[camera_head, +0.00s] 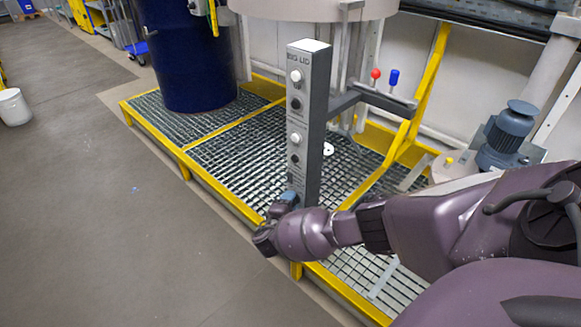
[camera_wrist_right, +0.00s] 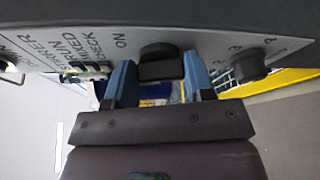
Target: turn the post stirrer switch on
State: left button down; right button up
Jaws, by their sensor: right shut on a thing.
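A tall grey post (camera_head: 317,120) with a labelled front stands at the edge of the grated platform. In the right wrist view, the black switch knob (camera_wrist_right: 161,63) sits on the panel, with "ON" printed to its left and "STIRRER" further left. My right gripper (camera_head: 284,205) is low at the post's front. In the wrist view, the blue fingers of this gripper (camera_wrist_right: 160,72) stand on either side of the knob, shut on it. In the head view the gripper hides this knob. My left gripper is out of view.
Another black knob (camera_wrist_right: 250,66) with numbers is just right in the wrist view. Higher on the post are white and black knobs (camera_head: 296,76). A blue drum (camera_head: 185,60) stands behind on the yellow-edged grating (camera_head: 215,187).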

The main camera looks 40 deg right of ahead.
pick_arm(q)
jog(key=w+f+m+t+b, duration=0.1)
jog(key=b, duration=0.5)
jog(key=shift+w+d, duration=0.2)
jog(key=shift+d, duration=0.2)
pick_arm(e)
jog(key=m+h, duration=0.1)
jog(key=m, duration=0.2)
jog(key=m+h, duration=0.1)
jog(key=m, duration=0.3)
jog(key=f+m+h, duration=0.1)
jog(key=m+h, duration=0.1)
jog(key=m, duration=0.2)
jog(key=shift+t, duration=0.3)
jog(key=shift+w+r+m, duration=0.1)
jog(key=shift+r+m, duration=0.05)
jog(key=shift+m, duration=0.25)
jog(key=o, duration=0.9)
jog(key=shift+a, duration=0.1)
